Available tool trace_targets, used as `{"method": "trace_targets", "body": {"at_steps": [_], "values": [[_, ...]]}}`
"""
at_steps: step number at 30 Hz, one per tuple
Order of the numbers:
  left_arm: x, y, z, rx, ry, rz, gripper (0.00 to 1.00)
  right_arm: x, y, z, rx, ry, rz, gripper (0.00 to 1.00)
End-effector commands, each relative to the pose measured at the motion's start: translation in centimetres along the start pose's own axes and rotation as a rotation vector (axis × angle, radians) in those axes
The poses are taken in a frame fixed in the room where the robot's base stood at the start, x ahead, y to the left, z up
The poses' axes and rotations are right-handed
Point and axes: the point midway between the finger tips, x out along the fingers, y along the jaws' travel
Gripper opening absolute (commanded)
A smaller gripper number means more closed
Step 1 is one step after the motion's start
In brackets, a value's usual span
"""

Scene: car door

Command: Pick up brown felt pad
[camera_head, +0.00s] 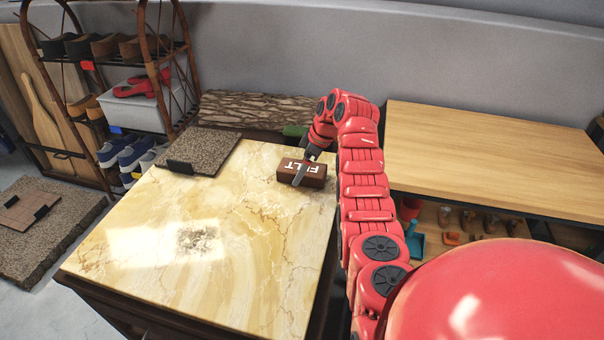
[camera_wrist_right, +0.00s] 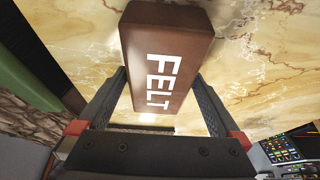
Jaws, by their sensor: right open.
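The brown felt pad (camera_head: 311,172) is a block with white "FELT" lettering. It lies near the right back part of the marble tabletop (camera_head: 150,235). My right gripper (camera_head: 300,172) reaches over the pad from the back. In the right wrist view, the pad (camera_wrist_right: 166,60) lies between the two open fingers of the right gripper (camera_wrist_right: 165,95). I cannot tell whether the fingers touch its sides. My left gripper is not in view.
A speckled brown board with a dark clip (camera_head: 203,150) lies at the back of the tabletop. A wooden table (camera_head: 480,150) stands to the right, with small items on a shelf below it. A shoe rack (camera_head: 110,80) stands at back left. The tabletop's front is clear.

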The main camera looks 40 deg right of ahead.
Motion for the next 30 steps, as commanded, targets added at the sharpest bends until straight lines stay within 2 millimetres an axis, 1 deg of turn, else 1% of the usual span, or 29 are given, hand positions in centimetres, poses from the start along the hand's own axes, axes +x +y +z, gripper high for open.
{"method": "trace_targets", "body": {"at_steps": [3,4,8,9,11,12,14,15,24,26,30], "values": [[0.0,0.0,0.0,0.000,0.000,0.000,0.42,-0.1,0.0,-0.1,-0.001,0.001,0.002,1.00],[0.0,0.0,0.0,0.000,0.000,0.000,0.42,-0.1,0.1,-0.1,-0.001,0.001,0.002,0.96],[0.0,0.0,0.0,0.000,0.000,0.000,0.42,-0.1,0.1,-0.1,-0.001,0.001,0.002,0.73],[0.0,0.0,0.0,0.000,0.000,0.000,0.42,-0.1,0.1,-0.1,-0.001,0.001,0.002,0.66],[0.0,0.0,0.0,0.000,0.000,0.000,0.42,-0.1,0.1,-0.1,-0.001,0.001,0.002,0.55],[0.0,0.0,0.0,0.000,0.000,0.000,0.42,-0.1,0.1,-0.1,-0.001,0.001,0.003,0.48],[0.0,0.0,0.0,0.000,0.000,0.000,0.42,-0.1,0.1,-0.1,-0.001,0.001,0.003,0.37],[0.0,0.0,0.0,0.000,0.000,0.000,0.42,-0.1,0.1,-0.1,-0.001,0.001,0.002,0.30],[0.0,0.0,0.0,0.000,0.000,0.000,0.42,-0.4,0.1,-0.2,-0.001,0.002,0.003,0.30],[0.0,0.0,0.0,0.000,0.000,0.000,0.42,-0.7,0.1,-0.3,-0.002,0.002,0.005,0.30],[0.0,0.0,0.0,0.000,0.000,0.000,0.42,-2.0,0.2,-0.9,-0.003,0.003,0.007,0.30]]}}
